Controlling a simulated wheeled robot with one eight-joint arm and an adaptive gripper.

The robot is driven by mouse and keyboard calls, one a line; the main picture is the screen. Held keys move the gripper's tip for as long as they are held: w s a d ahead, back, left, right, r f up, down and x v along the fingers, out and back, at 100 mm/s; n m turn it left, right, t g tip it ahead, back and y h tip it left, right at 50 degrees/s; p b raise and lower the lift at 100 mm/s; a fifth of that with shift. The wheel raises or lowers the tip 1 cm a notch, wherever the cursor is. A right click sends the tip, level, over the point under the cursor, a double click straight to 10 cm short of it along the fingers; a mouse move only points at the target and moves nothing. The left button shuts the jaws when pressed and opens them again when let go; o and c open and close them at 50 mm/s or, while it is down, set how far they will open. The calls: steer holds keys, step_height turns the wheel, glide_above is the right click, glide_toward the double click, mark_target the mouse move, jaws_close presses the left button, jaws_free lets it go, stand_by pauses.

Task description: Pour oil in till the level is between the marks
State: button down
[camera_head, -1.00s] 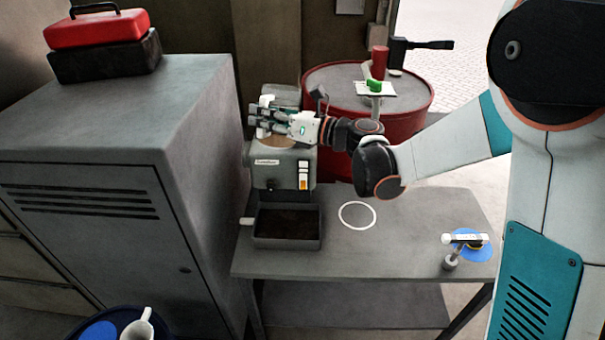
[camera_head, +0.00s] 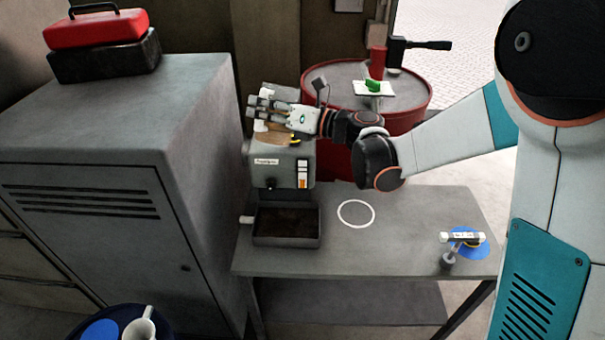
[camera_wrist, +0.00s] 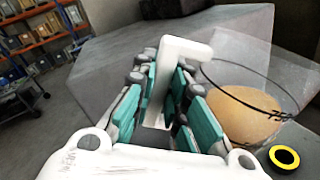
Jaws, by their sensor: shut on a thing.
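My gripper (camera_head: 262,108) is above the grey engine block (camera_head: 264,172) on the bench. In the wrist view my gripper (camera_wrist: 165,85) is shut on a white handle (camera_wrist: 186,50). Beside the handle is a clear jug (camera_wrist: 240,60), hard to make out, with a dark curved line and a tan fill that looks like oil (camera_wrist: 240,118). The tan also shows below my fingers in the head view (camera_head: 270,139). A yellow-rimmed dark opening (camera_wrist: 285,157) lies close to the jug. An orange-and-white gauge strip (camera_head: 303,174) is on the engine's front; its marks are too small to read.
A dark tray (camera_head: 286,241) sits before the engine on the bench (camera_head: 400,255). A white ring marks clear bench to its right. A red drum (camera_head: 410,112) stands behind, a grey cabinet (camera_head: 90,150) left.

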stand_by(0.4)
steer(key=shift+w+r+m, duration=0.1)
steer(key=shift+r+m, duration=0.1)
steer(key=shift+m, duration=0.4)
steer(key=shift+w+d+r+m, duration=0.15)
steer(key=shift+w+r+m, duration=0.05)
steer(key=shift+m, duration=0.3)
steer(key=shift+w+d+r+m, duration=0.15)
steer(key=shift+w+m, duration=0.1)
steer(key=shift+m, duration=0.35)
steer(key=shift+w, duration=0.1)
steer(key=shift+w+d+r+m, duration=0.1)
steer(key=shift+w+m, duration=0.15)
steer(key=shift+m, duration=0.35)
